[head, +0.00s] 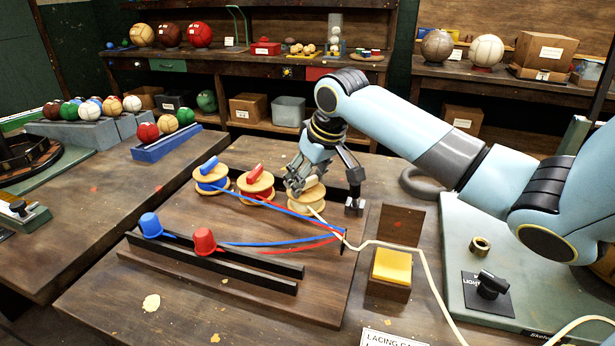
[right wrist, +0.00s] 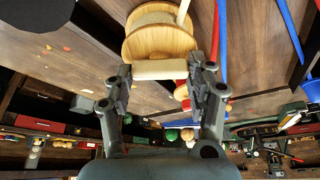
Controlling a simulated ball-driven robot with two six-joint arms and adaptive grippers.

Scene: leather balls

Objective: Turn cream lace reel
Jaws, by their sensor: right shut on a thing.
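The cream lace reel (head: 312,196) is a pale wooden spool on the board, at the right end of a row of reels. A cream lace (head: 400,246) runs from it to the lower right. My right gripper (head: 300,180) is over the reel, shut on its cream handle. In the right wrist view the cream handle (right wrist: 160,69) lies between the two fingers (right wrist: 166,85), with the wooden reel (right wrist: 158,38) beyond it. My left gripper is not in view.
The red reel (head: 256,186) and blue reel (head: 211,178) stand to the left. Red and blue cups (head: 205,241) sit by black rails in front. A yellow block (head: 391,265) is at the front right. A black post (head: 353,205) stands just right of the reel.

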